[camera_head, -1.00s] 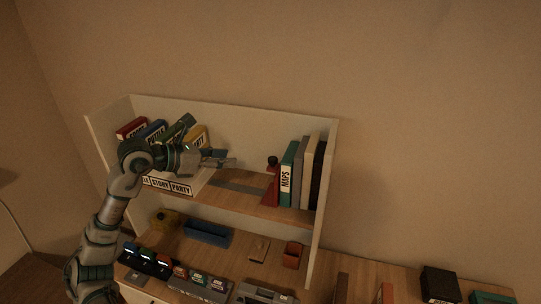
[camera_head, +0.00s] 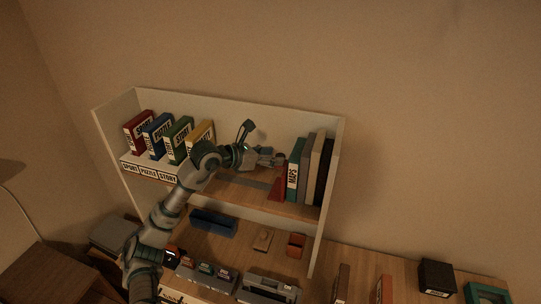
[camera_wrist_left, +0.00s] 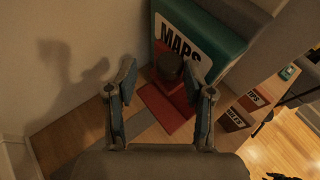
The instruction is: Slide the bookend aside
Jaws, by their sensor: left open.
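The red bookend (camera_head: 277,187) stands on the upper shelf (camera_head: 240,193), against the left side of the teal MAPS book (camera_head: 293,180). In the left wrist view, its red base (camera_wrist_left: 166,108) lies flat and its dark round knob (camera_wrist_left: 170,67) stands up beside the MAPS book (camera_wrist_left: 205,45). My left gripper (camera_head: 265,145) is open just left of the bookend and partly hides its top. In the left wrist view, the open fingers (camera_wrist_left: 160,70) are on either side of the knob, with no clear contact.
A grey strip (camera_head: 243,180) runs along the shelf left of the bookend. Leaning red, blue, green and yellow books (camera_head: 178,140) stand at the left. Grey and dark books (camera_head: 313,165) fill the right end by the side wall (camera_head: 335,175).

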